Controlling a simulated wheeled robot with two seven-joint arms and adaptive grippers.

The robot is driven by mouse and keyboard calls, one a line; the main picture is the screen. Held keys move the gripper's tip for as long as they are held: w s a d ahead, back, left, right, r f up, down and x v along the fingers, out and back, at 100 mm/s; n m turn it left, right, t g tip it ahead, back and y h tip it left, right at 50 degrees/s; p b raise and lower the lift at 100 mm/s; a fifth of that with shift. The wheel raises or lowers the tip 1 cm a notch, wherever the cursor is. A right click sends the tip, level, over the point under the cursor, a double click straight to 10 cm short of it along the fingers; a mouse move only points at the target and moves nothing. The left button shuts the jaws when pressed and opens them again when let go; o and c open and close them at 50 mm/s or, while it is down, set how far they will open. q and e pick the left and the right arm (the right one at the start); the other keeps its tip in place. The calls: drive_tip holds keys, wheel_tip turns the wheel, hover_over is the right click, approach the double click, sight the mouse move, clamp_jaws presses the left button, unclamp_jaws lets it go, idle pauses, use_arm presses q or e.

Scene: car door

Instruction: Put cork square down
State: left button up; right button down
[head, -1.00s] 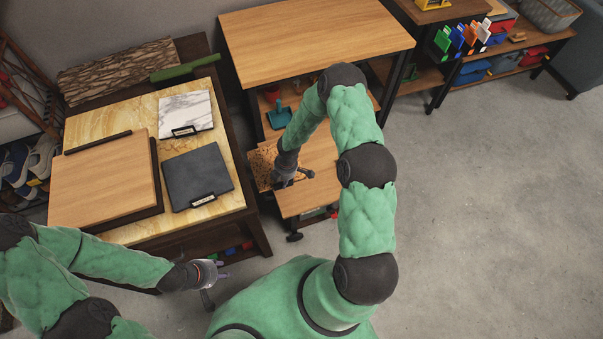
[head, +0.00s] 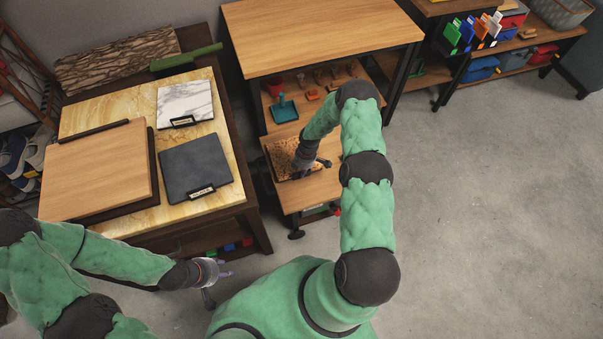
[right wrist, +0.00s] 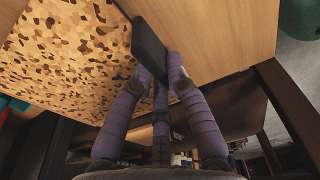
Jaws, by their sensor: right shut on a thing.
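The cork square (head: 283,157) is a speckled brown panel with a black handle, over the left part of the low wooden shelf (head: 315,188) of the cart. In the right wrist view the cork square (right wrist: 65,50) fills the upper left, beside the pale wood. My right gripper (head: 318,164) is shut on its black handle (right wrist: 149,48), with purple fingers on both sides (right wrist: 160,75). I cannot tell whether the cork touches the shelf. My left gripper (head: 220,274) is open and empty, low in front of the stone-topped table.
The yellow stone-topped table (head: 195,85) at left carries a wooden board (head: 98,172), a dark slate square (head: 196,166) and a white marble square (head: 185,102). The cart's top (head: 320,35) overhangs a shelf with a teal tool (head: 283,110) and several small items. Floor at right is clear.

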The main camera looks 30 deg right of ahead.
drive_tip(key=shift+f, duration=0.2)
drive_tip(key=shift+w+f, duration=0.1)
drive_tip(key=shift+f, duration=0.1)
drive_tip(key=c, duration=1.2)
unclamp_jaws()
drive_tip(key=shift+r, duration=0.1)
